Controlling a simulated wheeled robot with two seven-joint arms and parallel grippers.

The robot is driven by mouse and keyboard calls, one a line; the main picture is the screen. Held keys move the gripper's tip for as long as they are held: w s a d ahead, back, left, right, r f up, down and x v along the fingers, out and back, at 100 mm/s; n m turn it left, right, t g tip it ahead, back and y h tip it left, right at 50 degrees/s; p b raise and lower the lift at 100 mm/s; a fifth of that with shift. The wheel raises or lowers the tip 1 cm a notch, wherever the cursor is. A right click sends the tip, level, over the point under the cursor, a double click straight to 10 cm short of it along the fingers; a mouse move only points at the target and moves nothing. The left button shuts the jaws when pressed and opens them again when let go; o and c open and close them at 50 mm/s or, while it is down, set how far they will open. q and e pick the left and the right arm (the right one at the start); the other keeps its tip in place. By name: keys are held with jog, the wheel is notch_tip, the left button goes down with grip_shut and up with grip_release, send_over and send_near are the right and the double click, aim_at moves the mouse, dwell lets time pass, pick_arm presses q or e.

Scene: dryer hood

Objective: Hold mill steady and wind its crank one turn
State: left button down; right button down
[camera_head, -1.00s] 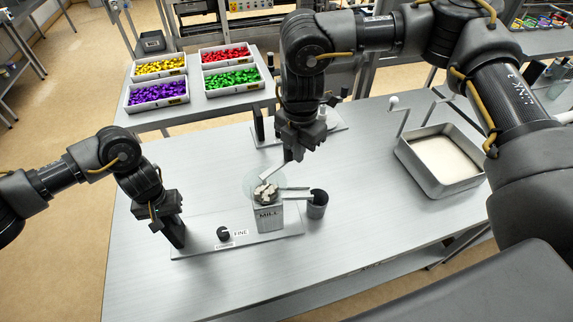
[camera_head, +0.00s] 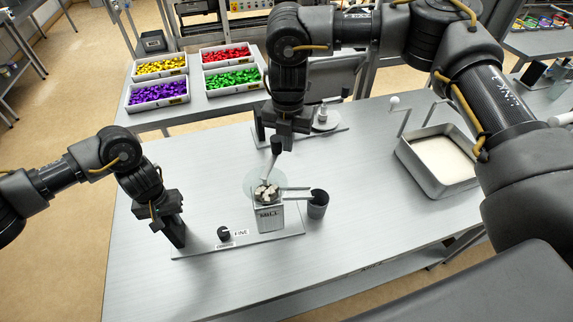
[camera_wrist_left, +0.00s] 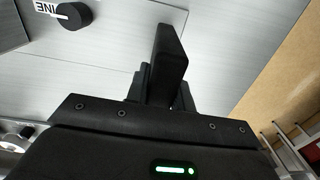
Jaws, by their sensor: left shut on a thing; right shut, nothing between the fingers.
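The mill (camera_head: 270,218) is a grey box labelled MILL under a round clear hopper with pale chunks. It stands on a grey baseplate (camera_head: 205,248). My left gripper (camera_head: 176,238) is at the plate's left end, shut on a dark upright piece that its fingers mostly hide; the left wrist view shows a black block (camera_wrist_left: 168,65) there. The mill's grey crank arm (camera_head: 270,167) rises from the hopper toward the back, to a dark knob. My right gripper (camera_head: 277,140) is shut and empty above the hopper, at the crank's end; whether it touches the knob I cannot tell.
A dark cup (camera_head: 317,206) stands right of the mill. A dial (camera_head: 224,233) marked FINE sits on the plate. A second plate with a device (camera_head: 325,121) lies behind. A tray (camera_head: 438,165) with white contents stands at the right. Bins of coloured pieces fill the back table.

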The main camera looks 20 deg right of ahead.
aim_at(274, 136)
jog(key=shift+w+a+n, duration=0.6)
jog(key=shift+n, duration=0.45)
jog(key=shift+w+a+n, duration=0.55)
jog(key=shift+a+n, duration=0.05)
jog(key=shift+n, duration=0.45)
jog(key=shift+w+a+n, duration=0.15)
jog(key=shift+a+n, duration=0.1)
jog(key=shift+n, duration=0.05)
jog(key=shift+w+a+n, duration=0.25)
jog(key=shift+a+n, duration=0.35)
jog(key=shift+n, duration=0.25)
jog(key=shift+w+a+n, duration=0.25)
jog(key=shift+a+n, duration=0.35)
jog(key=shift+n, duration=0.25)
jog(key=shift+a, duration=0.1)
jog(key=a+n, duration=0.1)
jog(key=n, duration=0.1)
jog(key=a+n, duration=0.2)
jog(key=shift+w, duration=0.15)
jog(key=shift+a, duration=0.1)
